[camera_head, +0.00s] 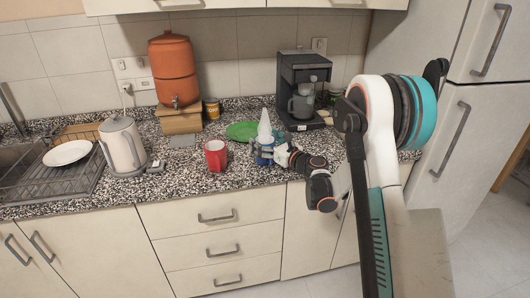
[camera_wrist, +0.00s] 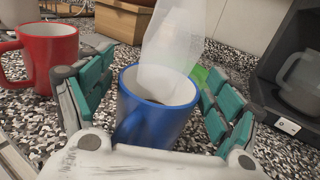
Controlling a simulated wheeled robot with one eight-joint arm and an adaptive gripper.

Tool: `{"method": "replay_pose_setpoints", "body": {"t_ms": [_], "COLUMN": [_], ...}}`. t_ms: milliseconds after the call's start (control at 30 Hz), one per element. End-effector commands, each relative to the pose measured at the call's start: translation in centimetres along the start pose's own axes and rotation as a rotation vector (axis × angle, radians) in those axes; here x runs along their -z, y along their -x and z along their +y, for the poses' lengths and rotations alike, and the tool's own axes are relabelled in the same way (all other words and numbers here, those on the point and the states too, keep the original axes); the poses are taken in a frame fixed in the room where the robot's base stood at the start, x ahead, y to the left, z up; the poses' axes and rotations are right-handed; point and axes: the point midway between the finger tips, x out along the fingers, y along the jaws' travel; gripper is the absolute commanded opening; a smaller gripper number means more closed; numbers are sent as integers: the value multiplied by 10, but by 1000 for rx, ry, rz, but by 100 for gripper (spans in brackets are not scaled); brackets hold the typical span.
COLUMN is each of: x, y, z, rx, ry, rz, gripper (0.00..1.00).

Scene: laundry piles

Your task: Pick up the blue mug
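The blue mug (camera_wrist: 160,118) stands upright on the speckled counter between the two teal-padded fingers of my gripper (camera_wrist: 153,70) in the wrist view. Small gaps show between the mug and each finger, so the gripper looks open around it. The mug's handle points toward the palm. A white translucent tapered object (camera_wrist: 172,38) rises from the mug and appears to sit inside it, hiding the far rim. In the head view my gripper (camera_head: 266,153) largely covers the blue mug (camera_head: 264,160), and the white object (camera_head: 264,127) sticks up above it.
A red mug (camera_head: 215,155) stands to the left. A green plate (camera_head: 242,131) lies behind, and a black coffee maker (camera_head: 304,90) stands at the back right. An orange dispenser (camera_head: 173,70), kettle (camera_head: 123,147) and dish rack (camera_head: 50,182) are further left.

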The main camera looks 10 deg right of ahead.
Motion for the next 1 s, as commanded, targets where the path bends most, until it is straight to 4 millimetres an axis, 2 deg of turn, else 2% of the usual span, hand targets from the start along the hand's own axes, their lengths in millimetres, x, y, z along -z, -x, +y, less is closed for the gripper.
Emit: {"method": "replay_pose_setpoints", "body": {"t_ms": [33, 200, 467, 667, 833, 1000], "x": [0, 0, -1, -11, -35, -78], "y": [0, 0, 0, 0, 0, 1], "z": [0, 0, 0, 0, 0, 0], "rx": [0, 0, 0, 0, 0, 0], "ry": [0, 0, 0, -1, -1, -1], "rz": [0, 0, 0, 0, 0, 0], "gripper": [62, 26, 26, 26, 26, 26]}}
